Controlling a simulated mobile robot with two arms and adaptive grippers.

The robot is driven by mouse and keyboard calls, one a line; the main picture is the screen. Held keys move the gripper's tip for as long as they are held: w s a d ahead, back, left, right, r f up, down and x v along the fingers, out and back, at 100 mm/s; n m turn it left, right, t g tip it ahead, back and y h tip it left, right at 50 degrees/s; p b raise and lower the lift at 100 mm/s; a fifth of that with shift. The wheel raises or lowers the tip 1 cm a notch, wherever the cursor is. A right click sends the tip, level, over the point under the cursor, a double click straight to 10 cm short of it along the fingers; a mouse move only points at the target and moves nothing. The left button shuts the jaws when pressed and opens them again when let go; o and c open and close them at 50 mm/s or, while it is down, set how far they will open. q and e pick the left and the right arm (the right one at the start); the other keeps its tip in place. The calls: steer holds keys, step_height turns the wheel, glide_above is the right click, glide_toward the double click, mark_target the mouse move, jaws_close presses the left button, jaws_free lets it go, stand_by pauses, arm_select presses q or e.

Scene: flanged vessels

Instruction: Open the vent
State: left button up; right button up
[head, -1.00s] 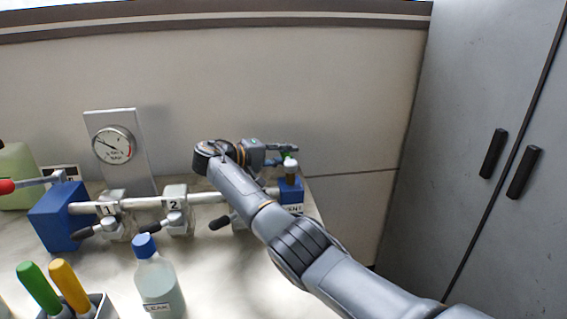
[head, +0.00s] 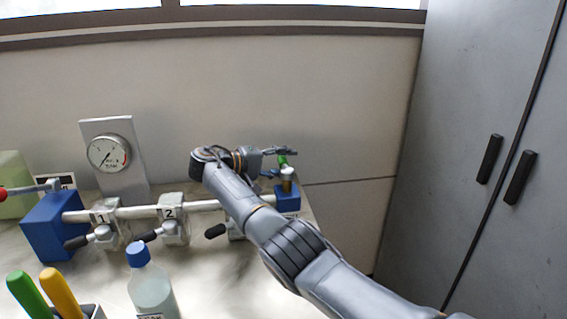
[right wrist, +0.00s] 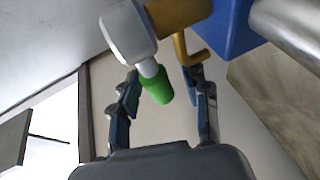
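The vent is a blue block (head: 288,198) at the right end of the pipe, with a brass stem (head: 287,180) and a small green-tipped handle (head: 282,161). In the right wrist view I see its pale grey valve body (right wrist: 128,32), the brass part (right wrist: 180,12) and the green handle tip (right wrist: 157,88). My right gripper (head: 285,157) is at the vent; its fingers (right wrist: 165,100) stand apart on either side of the green tip, with gaps visible. Whether one finger touches the brass hook cannot be told. My left gripper is not in view.
Valves 1 (head: 104,225) and 2 (head: 172,222) with black levers sit along the pipe. A gauge (head: 109,153) stands behind. A blue-capped bottle (head: 150,290) and a holder with green and yellow handles are in front. A grey cabinet (head: 460,120) stands at right.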

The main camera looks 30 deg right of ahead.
steer(key=shift+a, duration=0.1)
steer(key=v, duration=0.7)
steer(key=shift+a, duration=0.15)
steer(key=shift+s, duration=0.1)
